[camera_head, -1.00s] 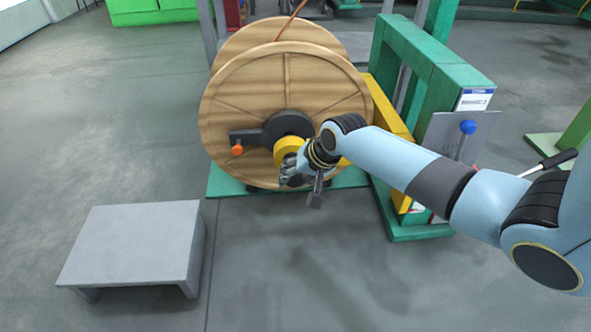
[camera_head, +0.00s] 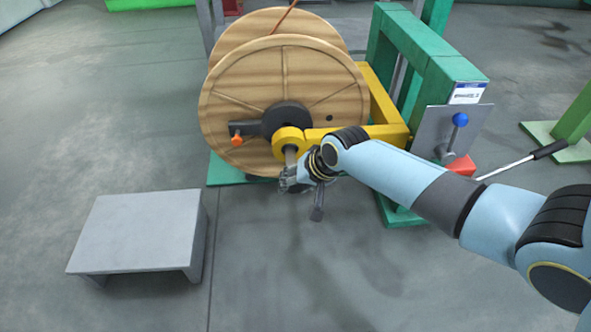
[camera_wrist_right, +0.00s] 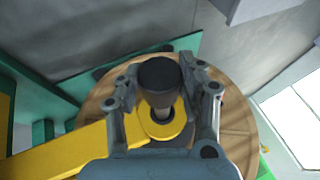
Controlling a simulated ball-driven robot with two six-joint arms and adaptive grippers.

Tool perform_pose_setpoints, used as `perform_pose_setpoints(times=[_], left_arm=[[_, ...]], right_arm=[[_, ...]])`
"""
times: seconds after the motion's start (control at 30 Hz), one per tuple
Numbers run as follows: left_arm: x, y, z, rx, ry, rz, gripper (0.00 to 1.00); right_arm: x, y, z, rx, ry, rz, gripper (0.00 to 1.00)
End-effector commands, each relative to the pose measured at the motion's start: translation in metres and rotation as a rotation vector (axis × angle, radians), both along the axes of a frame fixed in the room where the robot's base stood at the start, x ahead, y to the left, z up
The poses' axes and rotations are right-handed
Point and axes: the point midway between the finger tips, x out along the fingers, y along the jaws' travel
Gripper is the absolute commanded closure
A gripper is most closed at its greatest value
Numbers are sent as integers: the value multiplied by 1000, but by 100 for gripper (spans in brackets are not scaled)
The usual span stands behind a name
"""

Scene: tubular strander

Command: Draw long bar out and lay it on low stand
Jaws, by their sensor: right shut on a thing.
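The long bar (camera_head: 291,156) is a grey metal rod that comes out of the yellow ring at the centre of a wooden reel. In the right wrist view its dark, thick end (camera_wrist_right: 160,75) sits between the fingers. My right gripper (camera_head: 289,181) is shut on the bar near its outer end, in front of the yellow ring; it also shows in the right wrist view (camera_wrist_right: 161,88). The rest of the bar is hidden inside the reel. The low stand (camera_head: 137,228) is a grey, flat-topped bench at the lower left, empty. My left gripper is not in view.
The wooden reel (camera_head: 240,100) has a dark latch with an orange knob (camera_head: 237,141). A yellow arm (camera_head: 350,133) joins the ring (camera_head: 285,136) to a green frame (camera_head: 440,72). A lever with a dark handle (camera_head: 548,149) juts out at right. The floor between reel and stand is clear.

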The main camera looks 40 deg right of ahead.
Motion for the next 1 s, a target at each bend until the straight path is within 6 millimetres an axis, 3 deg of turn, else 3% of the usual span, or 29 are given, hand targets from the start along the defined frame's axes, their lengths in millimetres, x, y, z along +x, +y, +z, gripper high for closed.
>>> perform_pose_setpoints(times=[0.3,0.33,0.53,0.83,1.0], left_arm=[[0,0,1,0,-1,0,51],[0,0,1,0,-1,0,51],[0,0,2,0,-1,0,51],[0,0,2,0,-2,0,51],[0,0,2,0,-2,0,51]], right_arm=[[-6,2,-4,3,11,-2,100],[-6,2,-4,3,11,-2,60],[-5,2,-2,2,7,-1,34],[-5,1,-1,1,7,-1,34],[-15,-2,16,-1,4,1,34]])
